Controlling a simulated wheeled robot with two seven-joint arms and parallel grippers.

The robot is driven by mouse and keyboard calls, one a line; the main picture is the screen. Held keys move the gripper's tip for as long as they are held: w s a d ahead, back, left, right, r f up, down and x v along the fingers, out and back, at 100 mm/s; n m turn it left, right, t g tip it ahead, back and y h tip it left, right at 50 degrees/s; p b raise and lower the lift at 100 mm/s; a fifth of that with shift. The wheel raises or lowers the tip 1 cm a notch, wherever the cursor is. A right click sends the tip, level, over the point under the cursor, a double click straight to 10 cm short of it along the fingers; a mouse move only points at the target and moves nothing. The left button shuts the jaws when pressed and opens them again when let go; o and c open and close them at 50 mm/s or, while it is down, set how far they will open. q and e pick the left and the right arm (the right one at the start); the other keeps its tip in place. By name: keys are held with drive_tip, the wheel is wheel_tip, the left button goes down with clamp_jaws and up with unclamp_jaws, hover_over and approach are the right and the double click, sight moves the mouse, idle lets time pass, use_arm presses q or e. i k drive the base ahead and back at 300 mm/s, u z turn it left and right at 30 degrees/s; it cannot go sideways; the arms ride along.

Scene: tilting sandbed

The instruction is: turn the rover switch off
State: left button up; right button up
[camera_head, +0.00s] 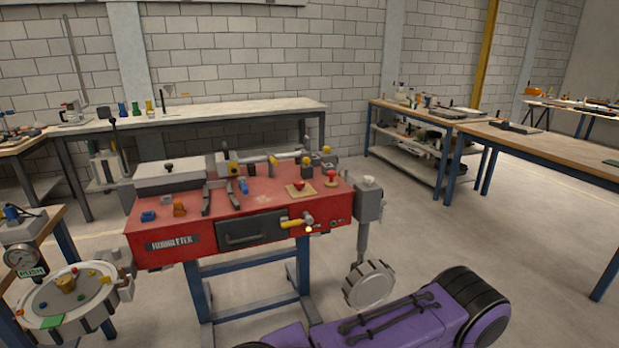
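A purple body (405,322) with dark rounded wheel-like ends (470,290) lies at the bottom right; it looks like a rover, but I cannot be sure. Two dark bars run along its top. I cannot single out a rover switch or its position. A red bench unit (165,257) stands in the middle. On its top right are a red knob on a wooden plate (299,188) and a red button (331,177). A yellow handle (292,224) sticks out of its front right. Neither of my grippers is in view.
A grey wheel (369,286) hangs on a post at the red unit's right side. Workbenches (215,113) line the back and right (540,143). The floor at right is clear.

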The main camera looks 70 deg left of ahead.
sight(299, 184)
drive_tip(key=u, duration=0.45)
drive_tip(key=i, duration=0.75)
drive_tip(key=u, duration=0.75)
